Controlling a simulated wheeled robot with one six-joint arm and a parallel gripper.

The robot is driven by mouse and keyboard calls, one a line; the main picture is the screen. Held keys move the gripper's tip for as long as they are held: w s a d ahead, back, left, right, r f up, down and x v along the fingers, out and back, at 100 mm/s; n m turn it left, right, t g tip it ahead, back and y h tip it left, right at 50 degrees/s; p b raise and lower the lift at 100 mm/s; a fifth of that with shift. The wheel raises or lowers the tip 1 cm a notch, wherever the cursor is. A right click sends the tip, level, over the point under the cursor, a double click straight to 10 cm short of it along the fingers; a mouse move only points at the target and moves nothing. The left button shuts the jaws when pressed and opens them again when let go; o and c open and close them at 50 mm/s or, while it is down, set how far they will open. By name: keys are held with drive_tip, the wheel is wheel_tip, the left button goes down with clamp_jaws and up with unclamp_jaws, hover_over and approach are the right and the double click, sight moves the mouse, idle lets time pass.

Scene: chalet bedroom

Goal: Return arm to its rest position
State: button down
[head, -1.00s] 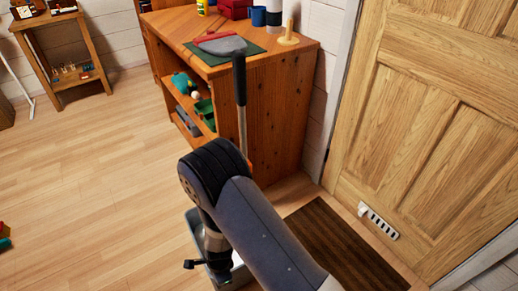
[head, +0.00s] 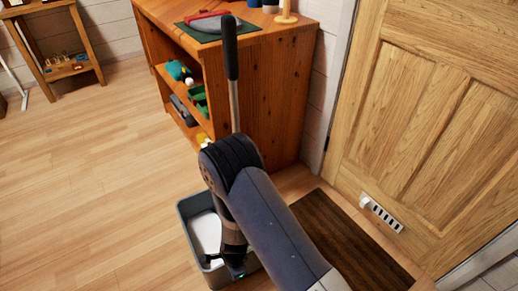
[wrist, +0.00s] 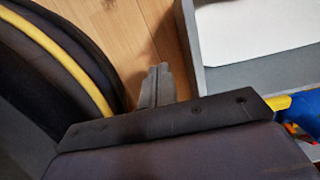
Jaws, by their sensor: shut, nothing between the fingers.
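My arm reaches in from the bottom of the head view and bends at a dark elbow joint. From there its forearm points down over the grey bin. In the wrist view my gripper (wrist: 157,84) has its two grey fingers together, with nothing between them, above the wooden floor. It is apart from the wall of the bin to its right. In the head view the fingertips cannot be made out behind the arm.
The grey bin (head: 186,222) holds something white; a blue thing (wrist: 303,108) shows at the wrist view's right edge. A black-handled pole (head: 231,50) stands behind my elbow. A wooden shelf unit (head: 265,105), brown mat (head: 345,235) and door (head: 430,110) are near. Floor at left is clear.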

drive_tip(key=w+d+r, duration=0.2)
drive_tip(key=d+r, duration=0.1)
drive_tip(key=r, duration=0.3)
drive_tip(key=w+d+r+y+p, duration=0.1)
drive_tip(key=w+d+r, duration=0.1)
drive_tip(key=d+r, duration=0.2)
wheel_tip(320, 180, up, 3)
drive_tip(key=shift+r+g, duration=0.1)
drive_tip(key=shift+g, duration=0.2)
